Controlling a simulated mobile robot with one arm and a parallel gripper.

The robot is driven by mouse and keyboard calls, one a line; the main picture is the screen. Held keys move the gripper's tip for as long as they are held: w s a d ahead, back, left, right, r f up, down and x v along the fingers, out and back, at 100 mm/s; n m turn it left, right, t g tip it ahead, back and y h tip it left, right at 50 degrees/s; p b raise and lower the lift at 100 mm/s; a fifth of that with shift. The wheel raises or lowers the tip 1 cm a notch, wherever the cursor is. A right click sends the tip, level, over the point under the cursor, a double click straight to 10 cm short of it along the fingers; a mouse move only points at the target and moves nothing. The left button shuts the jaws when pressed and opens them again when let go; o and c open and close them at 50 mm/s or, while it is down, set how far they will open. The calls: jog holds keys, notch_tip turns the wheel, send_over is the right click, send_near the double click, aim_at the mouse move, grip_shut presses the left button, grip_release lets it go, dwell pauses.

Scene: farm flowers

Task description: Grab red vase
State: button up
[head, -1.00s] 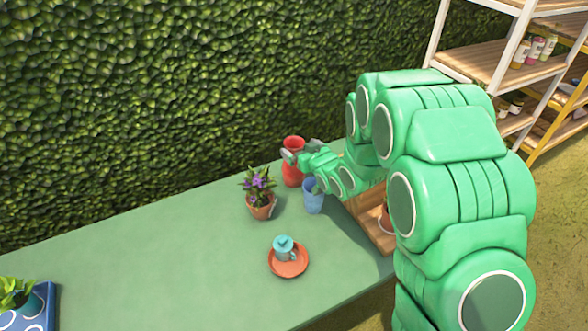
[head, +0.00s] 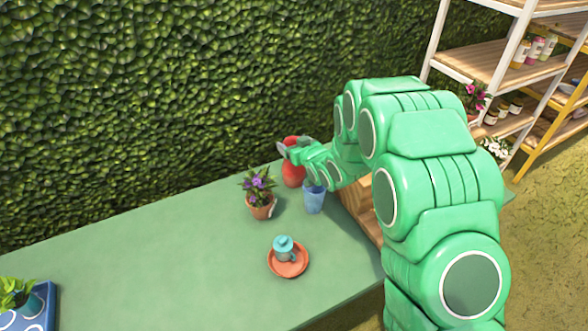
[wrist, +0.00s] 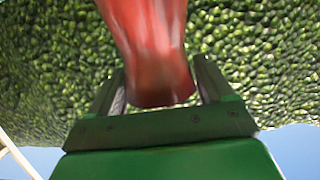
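The red vase (head: 293,174) stands on the green table (head: 150,255) near the hedge, partly hidden by my gripper. In the wrist view the red vase (wrist: 155,50) comes down from the top edge, slightly blurred, with its end between my two fingers. My gripper (head: 292,147) is at the upper part of the vase in the head view. In the wrist view my gripper (wrist: 158,88) is open, one finger on each side of the vase, with a gap at both sides. Whether it touches the vase cannot be told.
A blue cup (head: 314,199) stands just in front of the vase, below my arm. A potted purple flower (head: 260,194) is to its left. A teal cup (head: 284,247) sits on an orange saucer (head: 304,262). A wooden crate (head: 357,207) is partly behind my arm. The hedge (head: 150,90) is behind.

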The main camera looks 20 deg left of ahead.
jog(key=c, duration=1.4)
jog(key=shift+r, duration=0.1)
